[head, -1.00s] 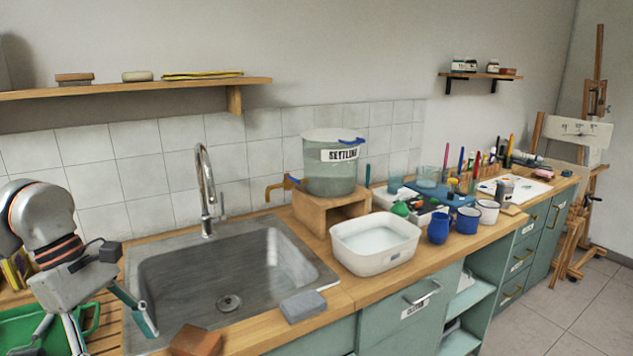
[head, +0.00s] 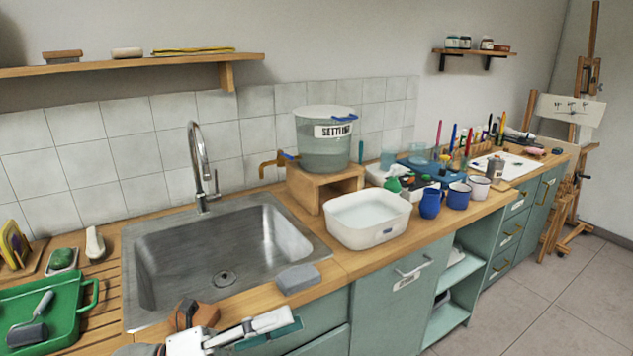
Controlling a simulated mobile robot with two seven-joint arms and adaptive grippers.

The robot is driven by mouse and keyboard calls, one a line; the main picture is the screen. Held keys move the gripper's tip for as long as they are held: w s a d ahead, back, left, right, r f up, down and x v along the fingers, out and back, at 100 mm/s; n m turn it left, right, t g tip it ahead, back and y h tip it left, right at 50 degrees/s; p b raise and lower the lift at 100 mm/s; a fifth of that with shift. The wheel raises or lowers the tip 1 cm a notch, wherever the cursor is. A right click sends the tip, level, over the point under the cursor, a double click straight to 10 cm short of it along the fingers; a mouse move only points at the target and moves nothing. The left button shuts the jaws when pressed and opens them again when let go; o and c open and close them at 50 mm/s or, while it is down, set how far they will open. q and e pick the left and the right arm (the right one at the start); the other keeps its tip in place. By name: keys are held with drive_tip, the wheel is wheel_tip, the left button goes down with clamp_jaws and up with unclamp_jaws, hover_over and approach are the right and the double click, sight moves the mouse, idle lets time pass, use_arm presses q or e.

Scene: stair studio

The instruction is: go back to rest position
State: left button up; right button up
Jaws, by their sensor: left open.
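My left gripper (head: 268,333) is low at the bottom of the head view, in front of the counter's front edge and below the sink (head: 224,277). Its fingers point right, and they look empty. Part of my left arm is cut off by the bottom edge. My right gripper is not in the view.
A brown block (head: 206,314) sits by the sink's front edge, partly hidden by my left gripper. A grey block (head: 298,279) lies right of it. A green tray (head: 75,316) is at left. A white basin (head: 367,219) and a bucket (head: 322,146) on a wooden stand are right.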

use_arm(q)
drive_tip(key=w+a+f+n+t+y, duration=0.2)
drive_tip(key=a+f+n+t+y, duration=0.35)
drive_tip(key=n, duration=0.55)
drive_tip(key=w+a+f+n+t+y, duration=0.2)
drive_tip(key=f+n+t+y, duration=0.35)
drive_tip(key=f+n, duration=0.5)
drive_tip(key=s+a+f+n+g+y, duration=0.2)
drive_tip(key=s+f+n, duration=0.4)
drive_tip(key=f, duration=0.4)
drive_tip(key=s+a+f+n+g+y, duration=0.3)
drive_tip(key=s+f+n, duration=0.4)
drive_tip(key=f, duration=0.4)
drive_tip(key=shift+s+a+f+y, duration=0.2)
drive_tip(key=shift+s+a+y, duration=0.35)
drive_tip(key=shift+a+y, duration=0.45)
drive_tip(key=shift+n, duration=0.25)
